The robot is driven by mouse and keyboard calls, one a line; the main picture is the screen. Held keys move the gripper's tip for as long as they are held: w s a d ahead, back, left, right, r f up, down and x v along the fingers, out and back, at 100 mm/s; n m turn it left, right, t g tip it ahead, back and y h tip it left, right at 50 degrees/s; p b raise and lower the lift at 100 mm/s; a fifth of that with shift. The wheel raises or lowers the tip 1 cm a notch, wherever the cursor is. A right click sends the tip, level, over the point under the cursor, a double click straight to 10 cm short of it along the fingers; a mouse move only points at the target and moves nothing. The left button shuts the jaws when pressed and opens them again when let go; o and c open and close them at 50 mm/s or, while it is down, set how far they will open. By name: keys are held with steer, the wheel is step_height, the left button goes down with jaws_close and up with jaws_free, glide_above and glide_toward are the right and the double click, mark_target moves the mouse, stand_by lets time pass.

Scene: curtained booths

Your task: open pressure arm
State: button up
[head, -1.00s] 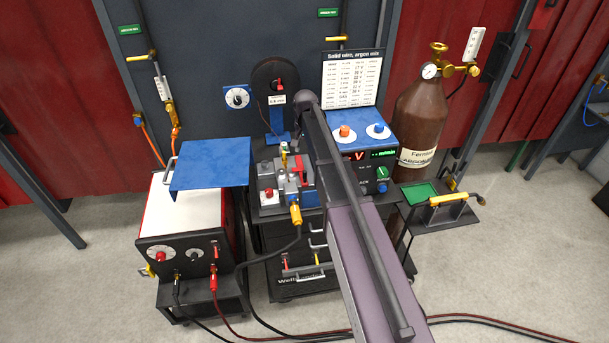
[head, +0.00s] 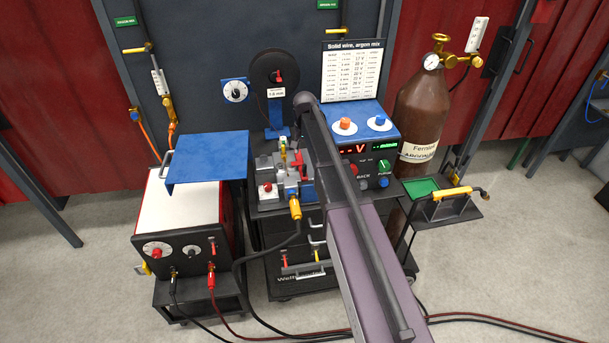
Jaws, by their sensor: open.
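The wire feeder mechanism (head: 291,185) sits on the dark cart, with grey blocks and blue sides. A red lever (head: 301,167) stands at its right, and a small upright piece with a yellow-green top (head: 284,150) stands beside it. I cannot tell which of these is the pressure arm, or whether it is raised. A yellow connector with a black cable (head: 295,208) comes out at the front. My arm crosses the picture from the lower right up to a joint just above and right of the feeder. My gripper is hidden behind it.
A black wire spool (head: 274,82) stands behind the feeder. A blue-topped control panel (head: 358,125) is right of my arm. A brown gas cylinder (head: 421,110) stands right. Cables lie on the floor.

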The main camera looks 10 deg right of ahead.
mark_target(304, 165)
steer(key=shift+f+b, duration=4.6)
steer(key=shift+f, duration=0.3)
jaws_close()
